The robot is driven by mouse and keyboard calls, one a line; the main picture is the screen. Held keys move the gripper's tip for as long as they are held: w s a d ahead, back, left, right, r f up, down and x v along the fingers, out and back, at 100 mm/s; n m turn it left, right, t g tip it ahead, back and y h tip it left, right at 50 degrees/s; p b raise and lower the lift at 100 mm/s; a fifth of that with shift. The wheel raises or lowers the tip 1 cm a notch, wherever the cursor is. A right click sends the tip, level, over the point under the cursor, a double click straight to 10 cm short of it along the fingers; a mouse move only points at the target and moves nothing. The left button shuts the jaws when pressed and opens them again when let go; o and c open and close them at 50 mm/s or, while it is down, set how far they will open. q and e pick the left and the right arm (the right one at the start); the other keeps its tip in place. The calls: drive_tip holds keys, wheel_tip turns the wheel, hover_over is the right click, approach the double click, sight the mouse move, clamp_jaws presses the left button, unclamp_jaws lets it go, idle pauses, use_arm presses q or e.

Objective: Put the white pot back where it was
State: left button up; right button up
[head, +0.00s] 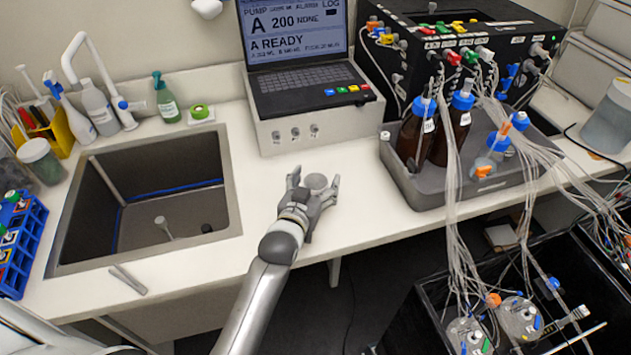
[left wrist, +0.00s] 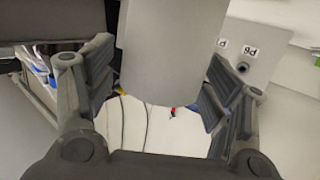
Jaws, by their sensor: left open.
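The white pot (head: 316,181), a small pale grey-white cylinder, is on the counter (head: 262,220) between the sink and the bottle tray. My left gripper (head: 314,192) is open, with one finger on each side of the pot. My right gripper is not in view.
The sink (head: 140,258) lies left of my gripper. A pump unit with a laptop (head: 305,85) stands behind the pot. A grey tray (head: 425,190) of tubed bottles stands to the right. The counter around the pot is clear.

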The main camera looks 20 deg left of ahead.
use_arm(q)
drive_tip(key=shift+r, duration=0.3)
drive_tip(key=s+r+b, duration=0.1)
drive_tip(key=s+r, duration=0.1)
drive_tip(key=s, duration=0.9)
drive_tip(key=shift+s+b, duration=0.4)
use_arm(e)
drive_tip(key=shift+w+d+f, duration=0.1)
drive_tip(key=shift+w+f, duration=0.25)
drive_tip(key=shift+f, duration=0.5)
use_arm(q)
drive_tip(key=shift+a, duration=0.1)
